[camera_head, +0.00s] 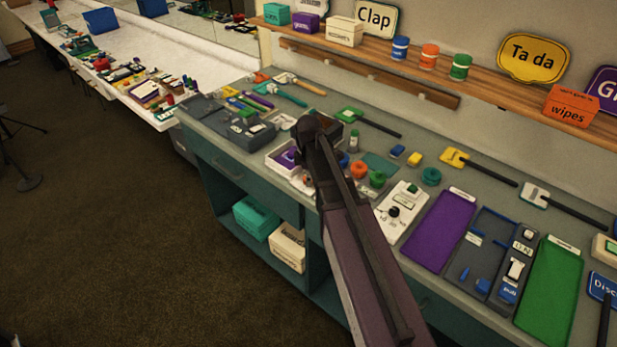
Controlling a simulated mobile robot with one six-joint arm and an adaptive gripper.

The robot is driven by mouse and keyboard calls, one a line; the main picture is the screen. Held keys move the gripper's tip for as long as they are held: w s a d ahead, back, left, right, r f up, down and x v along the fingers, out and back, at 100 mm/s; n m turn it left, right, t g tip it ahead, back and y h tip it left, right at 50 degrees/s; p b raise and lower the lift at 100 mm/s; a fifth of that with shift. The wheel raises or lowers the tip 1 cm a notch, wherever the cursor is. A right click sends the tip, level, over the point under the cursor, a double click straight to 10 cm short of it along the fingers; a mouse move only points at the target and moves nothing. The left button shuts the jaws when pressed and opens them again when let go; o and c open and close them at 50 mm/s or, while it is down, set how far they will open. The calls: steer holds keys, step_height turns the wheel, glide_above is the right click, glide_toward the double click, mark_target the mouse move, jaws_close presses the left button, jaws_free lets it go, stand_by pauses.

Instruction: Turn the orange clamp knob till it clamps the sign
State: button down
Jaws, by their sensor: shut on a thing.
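My dark arm rises from the bottom edge across the bench, with its elbow-like end near the white tray; it hides my gripper and whatever is at it. A small orange bit (308,181) shows just left of my arm, too small to name. A round orange piece (359,170) sits on the bench right of my arm, beside a green one (377,179). I cannot tell which orange piece is the clamp knob. No sign in a clamp can be made out; handled signs lie on the bench, among them a yellow one (455,157).
The grey bench (408,152) holds a white tray (277,160), a white dial panel (399,212), a purple mat (441,230) and a green mat (549,290). A wooden shelf (480,88) with signs, tubs and boxes runs behind. Open carpet (110,250) lies at left.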

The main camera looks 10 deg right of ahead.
steer(key=m, duration=0.4)
steer(key=shift+d, duration=0.1)
steer(key=m, duration=0.7)
steer(key=shift+s, duration=0.1)
steer(key=m, duration=0.3)
steer(key=shift+m, duration=0.4)
steer(key=m, duration=1)
steer(key=shift+m, duration=2.4)
